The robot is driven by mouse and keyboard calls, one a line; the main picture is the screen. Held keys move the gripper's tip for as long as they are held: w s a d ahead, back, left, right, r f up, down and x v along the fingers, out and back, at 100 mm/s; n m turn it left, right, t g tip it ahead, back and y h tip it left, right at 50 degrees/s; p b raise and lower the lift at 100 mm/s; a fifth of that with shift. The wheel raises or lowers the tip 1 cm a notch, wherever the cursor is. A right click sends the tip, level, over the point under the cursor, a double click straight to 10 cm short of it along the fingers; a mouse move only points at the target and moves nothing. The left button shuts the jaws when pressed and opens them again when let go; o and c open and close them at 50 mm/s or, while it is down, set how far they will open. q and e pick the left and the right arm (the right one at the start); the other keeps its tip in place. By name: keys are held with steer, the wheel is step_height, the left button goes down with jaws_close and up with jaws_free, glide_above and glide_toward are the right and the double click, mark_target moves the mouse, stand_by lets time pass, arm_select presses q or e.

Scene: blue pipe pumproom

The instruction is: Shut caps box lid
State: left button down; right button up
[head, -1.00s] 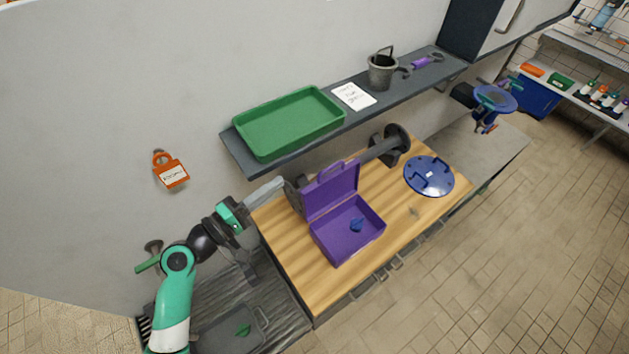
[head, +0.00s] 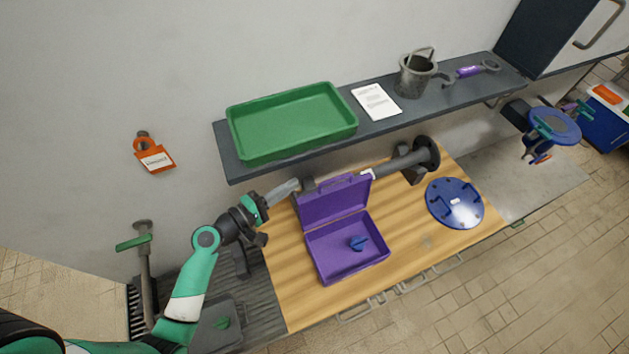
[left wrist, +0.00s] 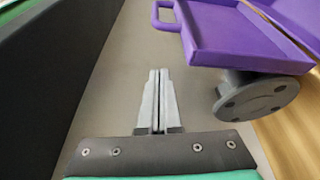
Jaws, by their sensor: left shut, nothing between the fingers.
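The purple caps box (head: 330,262) lies open on the wooden bench, with a blue cap (head: 357,243) inside its tray. Its purple lid (head: 334,203) stands up along the back edge, leaning toward the wall. My left gripper (head: 296,184) is shut and empty, just left of and behind the lid's upper left corner, under the shelf. My right gripper is not in view.
A dark shelf (head: 300,148) with a green tray (head: 290,122), paper and a metal pot hangs above the lid. A grey flanged pipe (head: 395,164) lies behind the box. A blue disc (head: 454,203) lies to the right. Bench (head: 290,300) is clear in front.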

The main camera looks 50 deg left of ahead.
arm_select(q)
steer(key=w+d+p, duration=0.2)
steer(key=w+d, duration=0.1)
steer(key=w, duration=0.2)
steer(key=shift+w+d+r, duration=0.2)
steer(key=shift+d+r, duration=0.1)
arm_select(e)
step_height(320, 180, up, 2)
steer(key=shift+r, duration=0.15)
arm_select(q)
steer(key=shift+d, duration=0.1)
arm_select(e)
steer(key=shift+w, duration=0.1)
